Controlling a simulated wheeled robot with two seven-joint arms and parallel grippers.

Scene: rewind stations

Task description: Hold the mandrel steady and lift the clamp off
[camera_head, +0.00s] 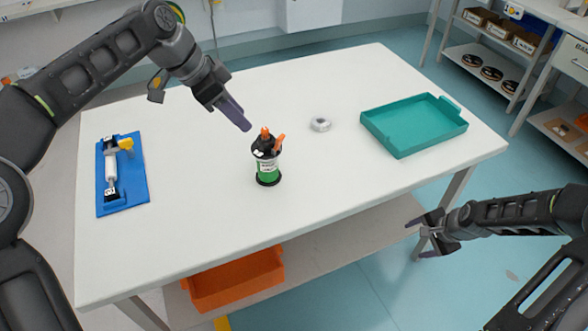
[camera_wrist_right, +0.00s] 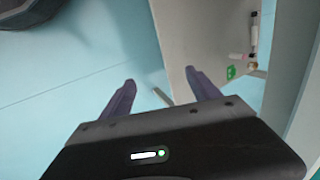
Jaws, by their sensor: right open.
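A black upright cylinder with a green label, which looks like the mandrel (camera_head: 268,172), stands near the middle of the white table. A black part with orange handles, which looks like the clamp (camera_head: 266,146), sits on its top. My left gripper (camera_head: 240,118) hangs above and left of them, apart from both. Its fingers line up in the view, so its opening is hidden. My right gripper (camera_head: 426,236) is open and empty, off the table's front right edge. In the right wrist view, its two fingers (camera_wrist_right: 160,92) are spread over the floor.
The white table (camera_head: 215,235) holds a blue board (camera_head: 108,203) with a white roller and yellow knob at left. A small grey ring-like part (camera_head: 320,124) and a teal tray (camera_head: 405,125) lie right. An orange bin (camera_head: 235,283) sits on the lower shelf. The table's front right is clear.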

